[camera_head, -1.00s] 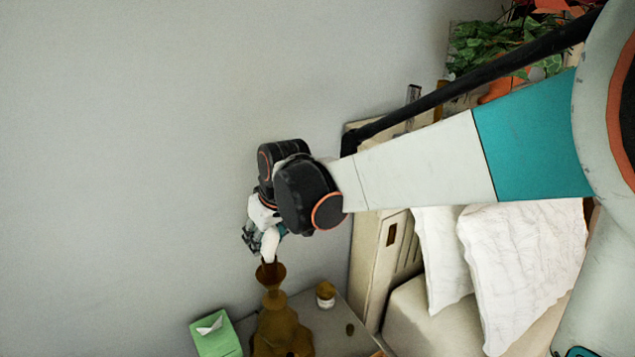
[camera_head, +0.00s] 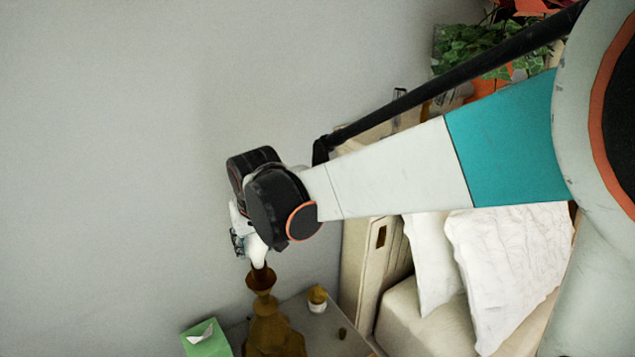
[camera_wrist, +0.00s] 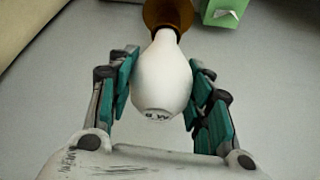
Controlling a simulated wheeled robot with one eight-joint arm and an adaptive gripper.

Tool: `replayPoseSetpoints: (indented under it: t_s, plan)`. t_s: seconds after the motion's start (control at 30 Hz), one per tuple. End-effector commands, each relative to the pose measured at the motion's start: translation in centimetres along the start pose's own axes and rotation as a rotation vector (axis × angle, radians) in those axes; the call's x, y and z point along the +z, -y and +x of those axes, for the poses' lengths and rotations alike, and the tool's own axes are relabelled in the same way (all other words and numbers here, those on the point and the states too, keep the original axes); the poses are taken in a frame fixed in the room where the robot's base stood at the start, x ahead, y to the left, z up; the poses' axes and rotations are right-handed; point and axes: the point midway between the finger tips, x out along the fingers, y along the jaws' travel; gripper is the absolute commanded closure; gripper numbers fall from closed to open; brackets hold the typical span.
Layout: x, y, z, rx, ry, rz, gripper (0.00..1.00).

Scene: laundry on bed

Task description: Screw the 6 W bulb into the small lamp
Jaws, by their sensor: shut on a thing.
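The white bulb (camera_wrist: 163,78) is pear-shaped, with small dark print, hard to read fully, on its rounded end. My gripper (camera_wrist: 164,72) is shut on it, with a finger on each side of its body. In the head view, the bulb (camera_head: 257,252) is above the small brown lamp (camera_head: 271,331), its narrow end towards the lamp's flared top. In the wrist view, that narrow end meets the lamp's brown top (camera_wrist: 167,12). The contact point is small and partly hidden, so I cannot tell how deep the bulb sits.
A green tissue box (camera_head: 207,341) stands left of the lamp on the grey nightstand (camera_head: 318,333). A small white jar with a yellowish top (camera_head: 317,298) and a small dark knob-like thing (camera_head: 342,333) are on the right. The bed with white pillows (camera_head: 512,265) is further right.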

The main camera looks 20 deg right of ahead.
Motion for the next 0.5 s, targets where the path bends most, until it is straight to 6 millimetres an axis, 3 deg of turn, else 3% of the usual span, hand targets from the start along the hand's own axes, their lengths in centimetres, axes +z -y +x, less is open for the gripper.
replayPoseSetpoints:
  t_s: [0.17,0.5]
  plan:
    - [0.02,0.06,-0.26,0.009,-0.002,0.023,0.78]
    - [0.06,-0.06,-0.25,0.109,-0.003,0.260,0.78]
